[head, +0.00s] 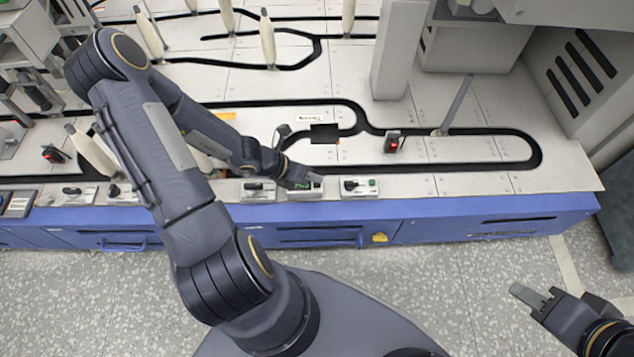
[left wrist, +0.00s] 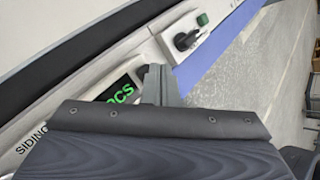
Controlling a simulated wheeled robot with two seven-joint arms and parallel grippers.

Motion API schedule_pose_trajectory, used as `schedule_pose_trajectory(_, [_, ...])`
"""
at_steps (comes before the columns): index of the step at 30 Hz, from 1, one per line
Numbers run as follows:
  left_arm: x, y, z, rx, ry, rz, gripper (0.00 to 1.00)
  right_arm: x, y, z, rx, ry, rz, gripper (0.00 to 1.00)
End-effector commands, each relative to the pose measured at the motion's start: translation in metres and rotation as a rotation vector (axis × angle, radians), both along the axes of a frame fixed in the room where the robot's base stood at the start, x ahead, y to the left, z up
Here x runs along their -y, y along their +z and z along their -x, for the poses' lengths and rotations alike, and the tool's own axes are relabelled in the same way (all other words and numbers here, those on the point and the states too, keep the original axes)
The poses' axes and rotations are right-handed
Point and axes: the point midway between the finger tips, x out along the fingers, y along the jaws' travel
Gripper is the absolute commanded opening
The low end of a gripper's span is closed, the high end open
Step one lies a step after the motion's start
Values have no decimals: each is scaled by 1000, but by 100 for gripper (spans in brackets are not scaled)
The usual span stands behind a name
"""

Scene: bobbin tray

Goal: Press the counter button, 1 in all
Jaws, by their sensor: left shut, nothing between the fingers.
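The counter box (head: 312,194) sits on the front edge of the blue-fronted bench, with a green lit display. In the left wrist view its display (left wrist: 123,89) shows green letters, partly hidden by my gripper. My left gripper (head: 306,183) is shut and empty, with its fingertips over the counter box. In the left wrist view the left gripper (left wrist: 154,72) lies just beside the display. The button itself is hidden, and I cannot tell whether the fingertips touch it. My right gripper (head: 532,298) is away over the floor at lower right.
Control boxes with a black lever stand on both sides of the counter, one at right (head: 359,187) and one at left (head: 258,189). Black track loops (head: 455,131) run behind. A small device with a red light (head: 394,142) and upright white bobbins (head: 268,40) stand further back.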

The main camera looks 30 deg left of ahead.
Motion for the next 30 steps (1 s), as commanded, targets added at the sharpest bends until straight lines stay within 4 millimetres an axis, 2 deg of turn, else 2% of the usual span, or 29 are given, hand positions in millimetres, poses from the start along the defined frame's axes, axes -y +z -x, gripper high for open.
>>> schedule_pose_trajectory(30, [0, -8, 0, 1, -1, 1, 0, 0, -8, 0, 0, 0, 0, 36])
